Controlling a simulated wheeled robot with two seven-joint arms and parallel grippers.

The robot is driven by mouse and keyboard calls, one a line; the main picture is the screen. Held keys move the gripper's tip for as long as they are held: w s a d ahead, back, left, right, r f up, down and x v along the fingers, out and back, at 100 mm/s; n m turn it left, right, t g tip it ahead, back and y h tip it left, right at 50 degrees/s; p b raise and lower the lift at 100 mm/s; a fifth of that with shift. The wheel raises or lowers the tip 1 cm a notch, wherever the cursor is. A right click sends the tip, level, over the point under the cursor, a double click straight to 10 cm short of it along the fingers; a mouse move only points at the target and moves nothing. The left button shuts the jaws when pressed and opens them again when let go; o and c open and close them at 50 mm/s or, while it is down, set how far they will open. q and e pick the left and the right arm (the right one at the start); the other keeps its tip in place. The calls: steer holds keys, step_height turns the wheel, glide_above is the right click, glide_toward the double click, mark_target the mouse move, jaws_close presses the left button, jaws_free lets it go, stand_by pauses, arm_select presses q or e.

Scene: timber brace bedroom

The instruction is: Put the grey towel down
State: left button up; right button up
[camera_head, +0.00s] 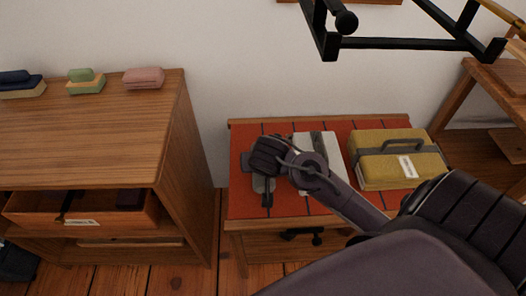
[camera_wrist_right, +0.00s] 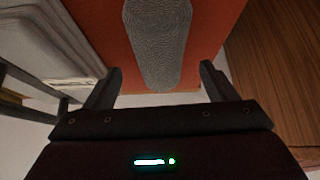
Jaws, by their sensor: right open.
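The grey towel (camera_wrist_right: 158,40) is a long, ribbed grey strip lying on the red-topped bench (camera_wrist_right: 205,22) in the right wrist view. My right gripper (camera_wrist_right: 158,80) is open, with its fingers apart on either side of the towel's near end. Whether they touch it, I cannot tell. In the head view, my right gripper (camera_head: 260,182) is low over the left part of the bench (camera_head: 238,208); the hand and arm mostly hide the towel there. My left gripper is not in view.
A white case (camera_head: 316,148) and a yellow case (camera_head: 395,155) sit to the right on the bench. A wooden cabinet (camera_head: 90,130) with folded cloths stands left. A black metal frame (camera_head: 410,43) is at the top right. A wooden shelf unit (camera_head: 465,95) stands at the right.

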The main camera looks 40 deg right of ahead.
steer(key=p+v, duration=0.1)
steer(key=v, duration=0.7)
steer(key=shift+p, duration=0.3)
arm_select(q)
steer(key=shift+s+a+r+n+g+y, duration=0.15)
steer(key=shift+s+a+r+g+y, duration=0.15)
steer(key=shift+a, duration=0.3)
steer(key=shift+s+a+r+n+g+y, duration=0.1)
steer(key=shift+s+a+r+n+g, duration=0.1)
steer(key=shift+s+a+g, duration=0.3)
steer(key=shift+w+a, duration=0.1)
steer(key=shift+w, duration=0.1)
